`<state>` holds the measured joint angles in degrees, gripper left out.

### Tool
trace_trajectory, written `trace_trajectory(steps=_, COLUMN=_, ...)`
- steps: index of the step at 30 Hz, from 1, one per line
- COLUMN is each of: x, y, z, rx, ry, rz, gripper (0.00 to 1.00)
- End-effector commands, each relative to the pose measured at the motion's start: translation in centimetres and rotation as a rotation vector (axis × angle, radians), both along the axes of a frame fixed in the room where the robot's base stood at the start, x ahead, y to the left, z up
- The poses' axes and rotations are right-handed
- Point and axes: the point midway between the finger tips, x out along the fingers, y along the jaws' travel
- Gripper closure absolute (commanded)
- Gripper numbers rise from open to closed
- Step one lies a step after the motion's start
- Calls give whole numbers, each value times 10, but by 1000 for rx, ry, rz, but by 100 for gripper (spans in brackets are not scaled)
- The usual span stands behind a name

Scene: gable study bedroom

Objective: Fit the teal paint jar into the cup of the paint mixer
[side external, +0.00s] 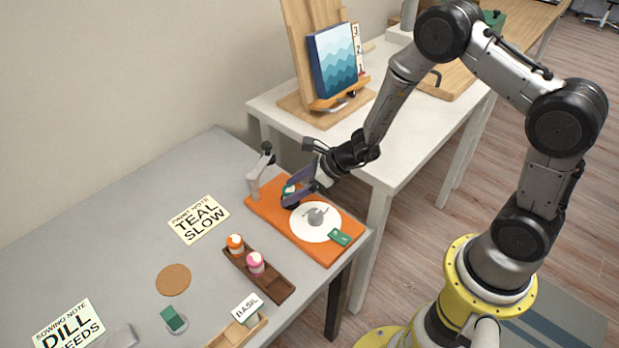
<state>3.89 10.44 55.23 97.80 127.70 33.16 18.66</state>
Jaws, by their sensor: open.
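The paint mixer has an orange base (262,207) at the far right of the grey table. A white disc (300,229) with a grey hub (316,217) lies on it, and a pale post stands at its back left corner. My gripper (292,192) is low over the back of the base, beside the disc, with its fingers apart. A small teal and white thing (289,187), likely the teal paint jar, shows at the fingers, which partly hide it. A dark round part shows just below it; I cannot tell whether this is the cup or whether the jar sits in it.
A brown wooden rack (272,283) holds an orange-topped jar (235,243) and a pink jar (256,263). A green tag (340,237) lies at the disc's edge. A note reading TEAL SLOW (198,219) and a cork coaster (173,280) lie left. A white table with an easel stands behind.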

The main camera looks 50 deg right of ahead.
Motion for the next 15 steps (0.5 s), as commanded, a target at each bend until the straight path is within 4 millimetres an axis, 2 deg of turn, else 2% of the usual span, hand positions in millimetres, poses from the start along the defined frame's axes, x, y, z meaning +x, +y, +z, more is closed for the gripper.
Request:
trace_trajectory(steps=9, x=-37, y=-26, z=46, rx=-1, ry=-4, rz=-4, gripper=28)
trace_trajectory(steps=15, x=-56, y=-39, z=69, rx=-1, ry=-3, rz=-3, gripper=28)
